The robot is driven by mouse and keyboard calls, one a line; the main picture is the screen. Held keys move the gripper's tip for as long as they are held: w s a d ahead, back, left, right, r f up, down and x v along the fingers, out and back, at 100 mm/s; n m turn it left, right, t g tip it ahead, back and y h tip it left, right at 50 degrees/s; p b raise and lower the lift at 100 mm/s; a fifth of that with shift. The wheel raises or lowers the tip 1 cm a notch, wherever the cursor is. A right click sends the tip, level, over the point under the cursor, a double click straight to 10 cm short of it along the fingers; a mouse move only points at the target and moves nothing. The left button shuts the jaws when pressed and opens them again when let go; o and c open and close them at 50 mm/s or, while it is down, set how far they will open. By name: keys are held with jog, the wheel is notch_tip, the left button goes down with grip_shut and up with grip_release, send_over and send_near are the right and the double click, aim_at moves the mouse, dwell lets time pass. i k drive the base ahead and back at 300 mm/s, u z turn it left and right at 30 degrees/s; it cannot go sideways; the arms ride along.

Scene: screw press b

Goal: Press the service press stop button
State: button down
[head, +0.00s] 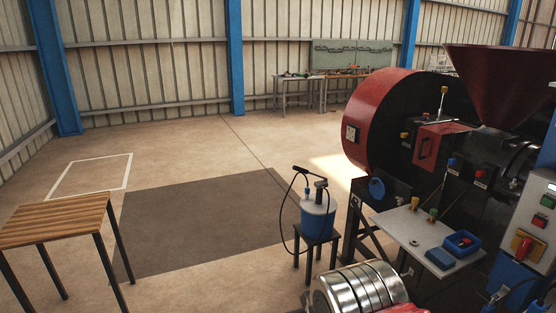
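A grey control panel (532,230) stands at the right edge and is partly cut off by the frame. It carries a green button (547,201), a red button (540,220) below it, and a red handle on a yellow plate (523,245) lower down. The panel labels are too small to read, so I cannot tell which control is the service press stop button. The large red and black press (380,125) with a dark red hopper (505,80) stands left of the panel. My gripper is not in view.
A pale shelf (405,232) with blue trays (462,243) projects before the press. A blue pump can (318,218) sits on a small stool. A shiny ribbed cylinder (352,290) lies at the bottom. A wooden table (55,220) stands left. The dark floor mat (195,225) is clear.

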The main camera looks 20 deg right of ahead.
aim_at(540, 224)
jog(key=z, duration=0.35)
jog(key=i, duration=0.5)
jog(key=z, duration=0.95)
jog(key=i, duration=0.7)
jog(key=z, duration=0.35)
